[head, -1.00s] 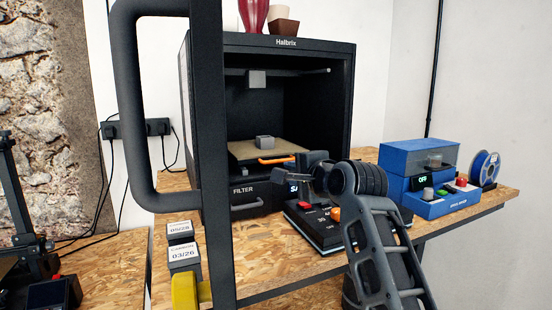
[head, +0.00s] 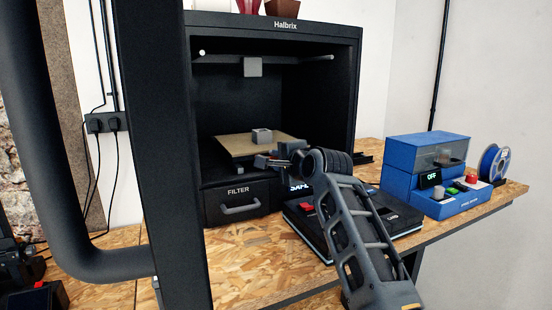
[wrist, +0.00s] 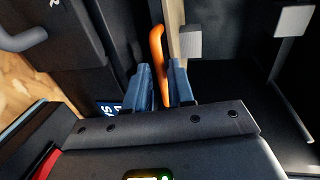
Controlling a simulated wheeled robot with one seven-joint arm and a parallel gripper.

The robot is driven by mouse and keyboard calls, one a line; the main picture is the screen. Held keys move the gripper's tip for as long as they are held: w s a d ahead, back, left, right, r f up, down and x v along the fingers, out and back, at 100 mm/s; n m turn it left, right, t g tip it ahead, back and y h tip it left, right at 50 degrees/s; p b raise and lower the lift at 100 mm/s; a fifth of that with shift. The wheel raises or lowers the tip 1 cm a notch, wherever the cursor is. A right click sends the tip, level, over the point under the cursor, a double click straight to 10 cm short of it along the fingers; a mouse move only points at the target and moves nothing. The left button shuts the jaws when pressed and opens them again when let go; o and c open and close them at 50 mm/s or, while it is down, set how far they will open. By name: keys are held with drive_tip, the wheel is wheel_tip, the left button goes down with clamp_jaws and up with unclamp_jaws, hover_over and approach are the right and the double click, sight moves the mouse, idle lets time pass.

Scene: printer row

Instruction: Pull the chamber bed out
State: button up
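The chamber bed (head: 233,146) is a tan plate inside the open black printer (head: 320,118), with a small grey block (head: 262,136) on it. In the wrist view the bed (wrist: 174,25) shows edge-on, with its orange handle (wrist: 157,48) in front. My gripper (wrist: 160,72) is at the bed's front, its two blue fingers on either side of the handle. The fingers look open, with narrow gaps beside the handle; contact is not clear. In the head view my gripper (head: 268,160) hides the handle.
The printer's open door frame (head: 170,150) stands close at the left. Below the bed is the filter drawer (head: 239,201). A black control box (head: 391,218) lies under my arm. A blue machine (head: 425,175) and a spool (head: 494,163) stand to the right.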

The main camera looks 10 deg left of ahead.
drive_tip(key=shift+w+a+f, duration=0.15)
drive_tip(key=shift+w+a, duration=0.2)
drive_tip(key=shift+w, duration=0.2)
clamp_jaws()
